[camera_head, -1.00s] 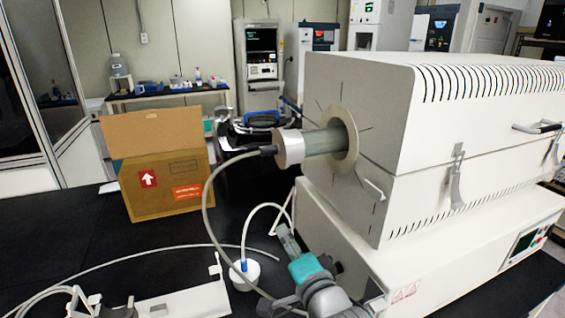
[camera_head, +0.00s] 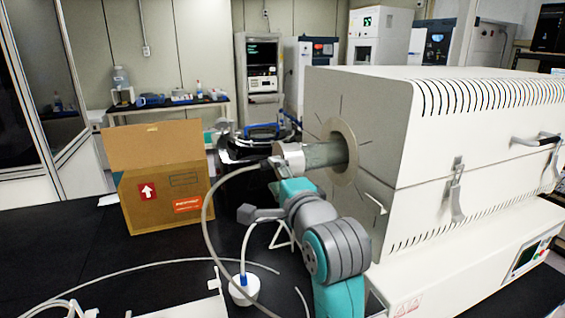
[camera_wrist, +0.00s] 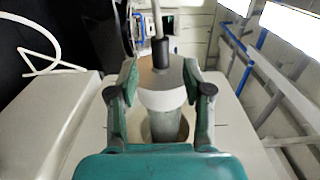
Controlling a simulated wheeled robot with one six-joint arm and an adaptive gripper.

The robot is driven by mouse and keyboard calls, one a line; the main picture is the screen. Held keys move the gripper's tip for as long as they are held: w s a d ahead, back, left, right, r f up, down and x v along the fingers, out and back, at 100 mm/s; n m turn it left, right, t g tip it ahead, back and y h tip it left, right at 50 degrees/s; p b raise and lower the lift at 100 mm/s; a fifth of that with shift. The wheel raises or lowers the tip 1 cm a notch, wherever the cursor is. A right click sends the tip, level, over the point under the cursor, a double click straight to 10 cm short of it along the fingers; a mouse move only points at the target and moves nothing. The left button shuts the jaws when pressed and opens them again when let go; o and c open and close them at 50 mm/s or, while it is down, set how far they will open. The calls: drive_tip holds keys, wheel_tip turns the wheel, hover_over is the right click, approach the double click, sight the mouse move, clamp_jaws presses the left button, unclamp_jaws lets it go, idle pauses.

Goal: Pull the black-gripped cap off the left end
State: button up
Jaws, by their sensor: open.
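The cap (camera_head: 291,157) is a pale metal cylinder on the left end of the furnace tube (camera_head: 325,154). Its black grip (camera_head: 266,164) carries a grey hose and points left. In the wrist view the cap (camera_wrist: 162,97) lies between the two fingers of my gripper (camera_wrist: 160,72), with the black grip (camera_wrist: 160,52) at its far end. My gripper is open, with a finger on each side of the cap; I cannot tell whether either touches. In the head view the fingers are mostly hidden around the cap.
The white furnace (camera_head: 450,150) fills the right side. An open cardboard box (camera_head: 165,195) stands on the black bench at left. The bench around the box is mostly clear.

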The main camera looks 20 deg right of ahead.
sight(268, 167)
drive_tip(key=shift+w, duration=3.35)
clamp_jaws()
drive_tip(key=shift+a, duration=0.15)
drive_tip(key=s+a, duration=0.6)
drive_tip(key=a, duration=0.3)
drive_tip(key=shift+a, duration=0.35)
